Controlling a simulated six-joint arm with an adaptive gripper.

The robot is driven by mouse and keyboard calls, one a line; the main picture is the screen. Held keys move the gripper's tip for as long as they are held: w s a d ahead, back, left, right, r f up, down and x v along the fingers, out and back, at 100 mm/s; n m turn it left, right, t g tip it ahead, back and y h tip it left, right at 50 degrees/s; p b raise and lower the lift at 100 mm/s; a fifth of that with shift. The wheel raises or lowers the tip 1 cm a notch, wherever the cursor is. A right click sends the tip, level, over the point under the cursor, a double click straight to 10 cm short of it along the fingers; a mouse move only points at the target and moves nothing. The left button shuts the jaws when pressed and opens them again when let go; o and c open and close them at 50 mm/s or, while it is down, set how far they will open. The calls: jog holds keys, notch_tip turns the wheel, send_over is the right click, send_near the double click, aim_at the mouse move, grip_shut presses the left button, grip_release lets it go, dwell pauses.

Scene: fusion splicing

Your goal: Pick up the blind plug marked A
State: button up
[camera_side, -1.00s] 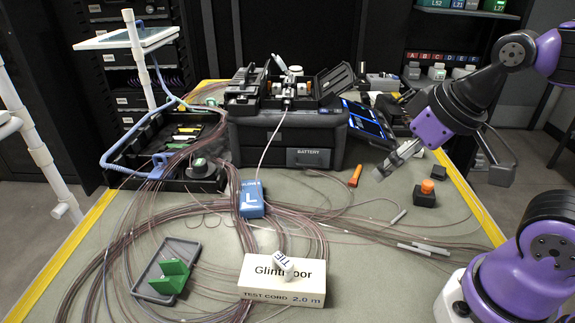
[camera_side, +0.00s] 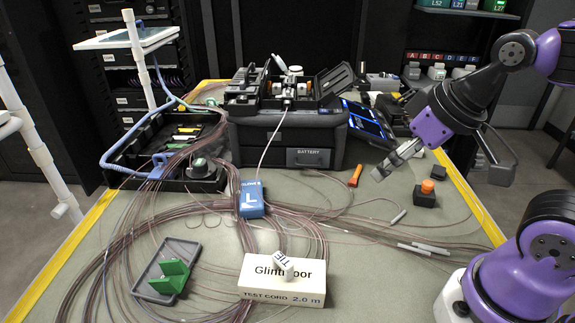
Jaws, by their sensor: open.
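A pale grey plug (camera_side: 412,71) stands below the label A; I cannot read any mark on the plug itself. My gripper (camera_side: 381,170) is open and empty, hanging over the right part of the table and pointing down to the left. It is well in front of the shelf and apart from the plugs.
The fusion splicer (camera_side: 287,138) stands at the table's back centre, with a tilted blue screen (camera_side: 364,117) beside it. An orange-topped black block (camera_side: 425,194) stands near my gripper. Loose fibres, a blue box (camera_side: 251,200) and a white test cord box (camera_side: 283,281) occupy the front.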

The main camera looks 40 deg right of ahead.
jog(key=n+g, duration=0.6)
send_over(428, 183)
jog(key=f, duration=0.6)
jog(key=shift+s+a+f, duration=0.1)
jog(key=shift+s+a, duration=0.1)
jog(key=shift+a, duration=0.05)
notch_tip(428, 183, down, 5)
jog(key=shift+d+r, duration=0.1)
jog(key=f, duration=0.5)
jog(key=shift+w+d+f, duration=0.2)
jog(key=shift+d, duration=0.05)
jog(key=c, duration=1.3)
